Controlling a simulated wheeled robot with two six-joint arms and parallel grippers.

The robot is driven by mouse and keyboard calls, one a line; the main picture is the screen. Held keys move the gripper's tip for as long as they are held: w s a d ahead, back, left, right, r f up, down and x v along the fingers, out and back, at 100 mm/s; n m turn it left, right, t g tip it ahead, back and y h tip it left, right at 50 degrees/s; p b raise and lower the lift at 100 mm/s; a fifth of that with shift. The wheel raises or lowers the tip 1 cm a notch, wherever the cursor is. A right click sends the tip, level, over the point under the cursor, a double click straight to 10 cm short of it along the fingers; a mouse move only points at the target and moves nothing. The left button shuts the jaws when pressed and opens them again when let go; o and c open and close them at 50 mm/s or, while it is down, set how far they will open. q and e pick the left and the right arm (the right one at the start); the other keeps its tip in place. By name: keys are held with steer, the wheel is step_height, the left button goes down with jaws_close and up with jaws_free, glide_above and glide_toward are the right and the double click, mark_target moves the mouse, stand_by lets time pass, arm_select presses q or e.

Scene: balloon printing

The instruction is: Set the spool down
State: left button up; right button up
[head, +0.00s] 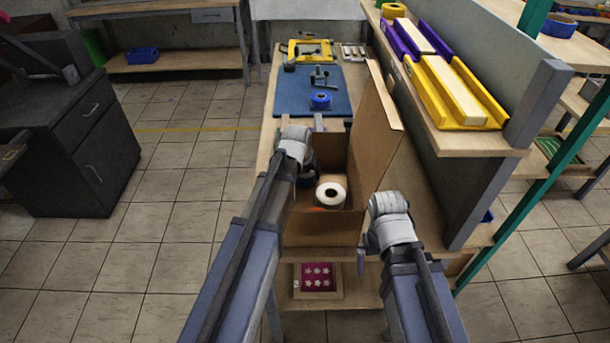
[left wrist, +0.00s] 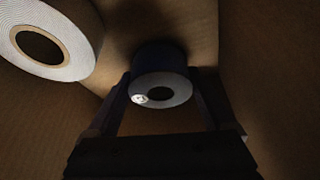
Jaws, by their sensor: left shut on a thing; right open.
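The dark blue spool (left wrist: 160,82), with a pale grey end face and a round hole, is between the fingers of my left gripper (left wrist: 165,100), which is shut on it. In the head view the spool (head: 309,179) shows partly beneath my left wrist, inside the open cardboard box (head: 318,228). I cannot tell whether it touches the box floor. A white roll (head: 331,194) sits beside it in the box, and also shows large at the upper left of the left wrist view (left wrist: 55,45). My right gripper (head: 366,248) is open and empty, just right of the box.
The box's raised flap (head: 375,125) stands at its right. A blue mat (head: 296,92) with a blue tape roll (head: 320,101) and a yellow tool (head: 310,50) lie farther back on the bench. An orange item (head: 318,209) shows low in the box. A shelf with yellow trays (head: 455,95) borders the right.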

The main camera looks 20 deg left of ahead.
arm_select(q)
steer(key=shift+f, duration=0.1)
steer(key=o, duration=1.1)
steer(key=p+v, duration=1.1)
steer(key=v, duration=0.1)
